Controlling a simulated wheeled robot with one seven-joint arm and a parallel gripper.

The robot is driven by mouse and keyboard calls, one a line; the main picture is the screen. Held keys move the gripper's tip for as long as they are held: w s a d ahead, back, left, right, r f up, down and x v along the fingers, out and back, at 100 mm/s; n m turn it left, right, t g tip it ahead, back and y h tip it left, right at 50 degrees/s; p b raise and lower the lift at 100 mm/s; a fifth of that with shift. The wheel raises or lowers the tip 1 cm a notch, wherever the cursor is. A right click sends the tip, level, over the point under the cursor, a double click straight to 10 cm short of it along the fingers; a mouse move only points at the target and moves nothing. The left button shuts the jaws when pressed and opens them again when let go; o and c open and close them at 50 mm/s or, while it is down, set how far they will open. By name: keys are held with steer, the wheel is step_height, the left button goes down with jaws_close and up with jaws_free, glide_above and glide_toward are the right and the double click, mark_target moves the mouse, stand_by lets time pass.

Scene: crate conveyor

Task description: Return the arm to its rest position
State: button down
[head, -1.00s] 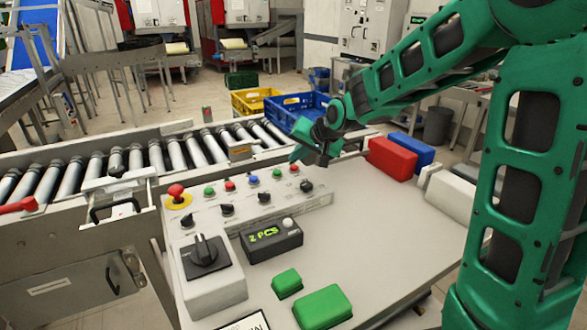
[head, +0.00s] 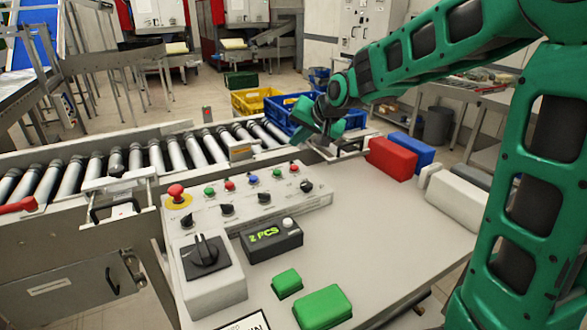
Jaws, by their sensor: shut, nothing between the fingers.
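My green arm reaches in from the right of the head view and bends down and left to my gripper (head: 318,122). The gripper is shut and empty.
The table (head: 385,235) carries a rotary switch box (head: 208,280), a counter display (head: 270,238), green blocks (head: 322,307), a red block (head: 391,157), a blue block (head: 411,148) and a white block (head: 456,198). A roller conveyor (head: 155,157) runs behind. A yellow crate (head: 255,98) stands beyond.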

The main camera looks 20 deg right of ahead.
stand_by(0.4)
steer(key=s+d+f+g+h, duration=0.1)
steer(key=s+d, duration=0.4)
steer(key=s, duration=0.5)
steer(key=s+d+f+g+h, duration=0.1)
steer(key=s+d+f+g, duration=0.2)
steer(key=s+d, duration=0.3)
steer(key=s+d+f+g+h, duration=0.1)
steer(key=s+d, duration=0.5)
steer(key=s, duration=0.8)
steer(key=shift+s+f+m+g, duration=0.15)
steer(key=shift+f+m+g, duration=0.15)
steer(key=shift+f+g, duration=0.35)
steer(key=s+f+g, duration=0.2)
steer(key=s, duration=1)
steer(key=shift+s+g+y, duration=0.3)
steer(key=shift+s+g, duration=0.05)
steer(key=shift+f, duration=0.1)
steer(key=shift+w+f, duration=0.25)
steer(key=shift+w, duration=0.4)
